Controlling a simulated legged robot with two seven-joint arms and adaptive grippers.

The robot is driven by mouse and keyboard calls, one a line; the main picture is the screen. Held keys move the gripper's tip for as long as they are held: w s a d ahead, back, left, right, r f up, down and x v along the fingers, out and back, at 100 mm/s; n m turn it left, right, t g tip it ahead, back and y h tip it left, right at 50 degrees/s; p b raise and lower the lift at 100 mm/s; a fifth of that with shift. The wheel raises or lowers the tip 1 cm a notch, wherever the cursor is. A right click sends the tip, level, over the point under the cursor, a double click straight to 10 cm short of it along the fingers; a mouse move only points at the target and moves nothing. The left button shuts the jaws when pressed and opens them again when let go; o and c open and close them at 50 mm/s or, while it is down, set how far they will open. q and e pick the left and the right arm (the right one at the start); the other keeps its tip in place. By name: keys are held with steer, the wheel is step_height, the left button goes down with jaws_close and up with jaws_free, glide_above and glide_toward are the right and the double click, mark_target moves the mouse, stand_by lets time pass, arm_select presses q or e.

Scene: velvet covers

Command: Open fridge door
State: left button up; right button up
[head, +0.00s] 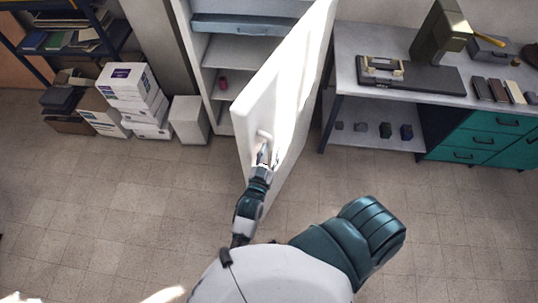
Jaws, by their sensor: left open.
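The white fridge door (290,85) stands swung out from the fridge (235,50), angled toward me. The fridge interior shows pale shelves, a blue-grey panel near the top and a small dark red item (223,84). A light handle (264,135) sits on the door near its left edge. My left gripper (264,150) is open, at the lower part of the handle and close to the door face. Whether its fingers touch the handle or are around it is too small to tell. My right gripper is out of view.
A workbench (345,50) with a dark machine (440,40) and green drawers (475,145) stands right of the door. White boxes (130,85) and a shelf rack (75,45) stand at the left. The tiled floor (130,200) in front is clear.

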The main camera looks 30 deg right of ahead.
arm_select(q)
steer(key=v, duration=1.2)
steer(key=shift+d, duration=0.1)
